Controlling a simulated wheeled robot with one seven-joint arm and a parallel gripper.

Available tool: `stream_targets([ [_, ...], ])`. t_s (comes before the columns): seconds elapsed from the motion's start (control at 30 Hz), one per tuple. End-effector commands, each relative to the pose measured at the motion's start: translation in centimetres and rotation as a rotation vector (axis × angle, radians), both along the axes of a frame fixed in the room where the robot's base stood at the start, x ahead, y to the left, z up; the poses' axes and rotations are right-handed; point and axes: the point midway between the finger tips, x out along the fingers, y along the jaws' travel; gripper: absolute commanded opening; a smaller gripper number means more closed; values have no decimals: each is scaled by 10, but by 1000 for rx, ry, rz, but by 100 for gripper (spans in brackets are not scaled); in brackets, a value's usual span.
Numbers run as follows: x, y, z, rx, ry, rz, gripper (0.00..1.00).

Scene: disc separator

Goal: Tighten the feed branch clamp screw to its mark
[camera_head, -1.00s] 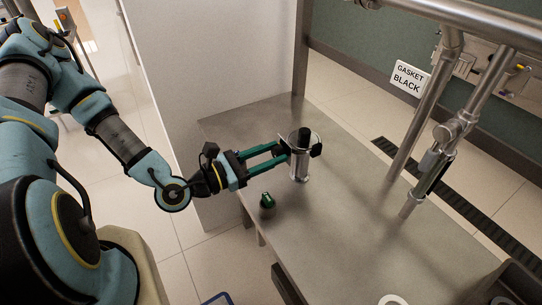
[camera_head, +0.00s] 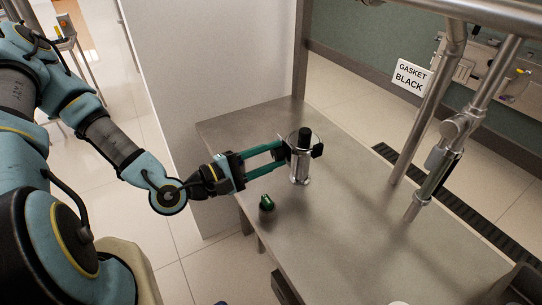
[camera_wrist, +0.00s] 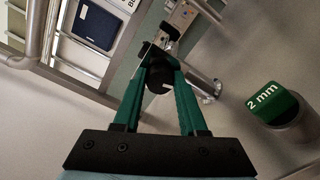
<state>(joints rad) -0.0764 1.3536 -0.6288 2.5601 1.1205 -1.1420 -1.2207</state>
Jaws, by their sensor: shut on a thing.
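My gripper (camera_head: 283,152) reaches level from the left to a metal post with a clamp ring (camera_head: 299,167) standing on the steel table. In the wrist view, the green fingers of my gripper (camera_wrist: 160,76) are shut on a round black knob (camera_wrist: 158,84), which I take to be the clamp screw. The knob bears a short pale line on its face. Whether that line meets a mark on the clamp cannot be told. In the head view the fingertips hide the knob. A black cap (camera_head: 305,134) tops the post.
A green-topped piece (camera_head: 266,203) stands on the table near my gripper; its "2 mm" label shows in the wrist view (camera_wrist: 266,101). A steel pipe frame (camera_head: 433,170) rises at the right. A "GASKET BLACK" sign (camera_head: 411,76) is beyond. The table (camera_head: 350,240) is mostly clear in front.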

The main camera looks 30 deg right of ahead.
Motion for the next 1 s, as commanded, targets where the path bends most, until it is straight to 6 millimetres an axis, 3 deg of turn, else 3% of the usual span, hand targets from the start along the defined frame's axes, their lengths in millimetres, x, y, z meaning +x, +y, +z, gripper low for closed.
stream_targets([
  [1.0,-1,0,-4,-54,-965,-3,0],
])
